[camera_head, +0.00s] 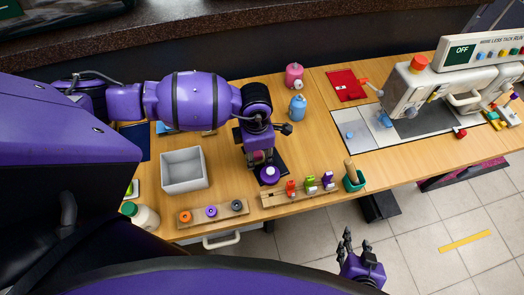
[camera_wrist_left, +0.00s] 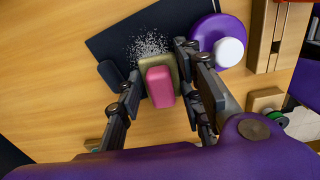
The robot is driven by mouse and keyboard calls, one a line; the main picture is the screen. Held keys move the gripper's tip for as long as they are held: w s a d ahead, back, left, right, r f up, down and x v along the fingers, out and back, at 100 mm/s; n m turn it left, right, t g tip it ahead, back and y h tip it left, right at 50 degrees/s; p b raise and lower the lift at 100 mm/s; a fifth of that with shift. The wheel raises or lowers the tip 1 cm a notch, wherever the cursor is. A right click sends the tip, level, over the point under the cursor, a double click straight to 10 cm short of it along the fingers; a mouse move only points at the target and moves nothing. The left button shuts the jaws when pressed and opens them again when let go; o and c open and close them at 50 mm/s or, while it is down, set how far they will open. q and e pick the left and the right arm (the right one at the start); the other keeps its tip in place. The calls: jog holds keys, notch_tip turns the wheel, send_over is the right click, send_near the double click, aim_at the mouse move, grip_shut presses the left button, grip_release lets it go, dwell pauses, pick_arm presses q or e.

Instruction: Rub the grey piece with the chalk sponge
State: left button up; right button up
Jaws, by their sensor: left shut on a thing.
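The grey piece (camera_wrist_left: 112,38) lies flat on the table, very dark, with a patch of white chalk specks on it. A purple disc with a white knob (camera_wrist_left: 208,28) rests at its right side; the disc also shows in the head view (camera_head: 269,175). My left gripper (camera_wrist_left: 158,80) is shut on the chalk sponge (camera_wrist_left: 160,86), a pink block with an olive base, and holds it over the piece beside the specks. I cannot tell if the sponge touches the piece. In the head view my arm hides much of both. My right gripper (camera_head: 358,250) is open and empty off the table's front edge.
A grey bin (camera_head: 184,171) stands to the left. Along the front edge are a rack with coloured clips (camera_head: 310,188), a board with small discs (camera_head: 211,212) and a green cup (camera_head: 354,181).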

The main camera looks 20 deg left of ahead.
pick_arm(q)
jog(key=shift+s, duration=0.1)
jog(key=shift+r, duration=2.5)
pick_arm(e)
jog(key=shift+s+f, duration=0.1)
pick_arm(q)
jog(key=m, duration=0.1)
jog(key=m+b, duration=0.1)
jog(key=m, duration=0.1)
jog(key=shift+s, duration=0.35)
jog(key=shift+s+a+r+m+b, duration=0.1)
jog(key=shift+r+m+b, duration=0.05)
jog(key=shift+m, duration=0.45)
jog(key=shift+a+r+m+b, duration=0.1)
jog(key=shift+r+m+b, duration=0.05)
jog(key=shift+m, duration=0.45)
jog(key=shift+r+m, duration=0.2)
jog(key=shift+m, duration=0.1)
pick_arm(e)
jog(key=shift+s+d+f+g, duration=0.15)
jog(key=shift+s+f+g, duration=0.25)
jog(key=shift+s+f, duration=0.75)
jog(key=shift+w, duration=0.15)
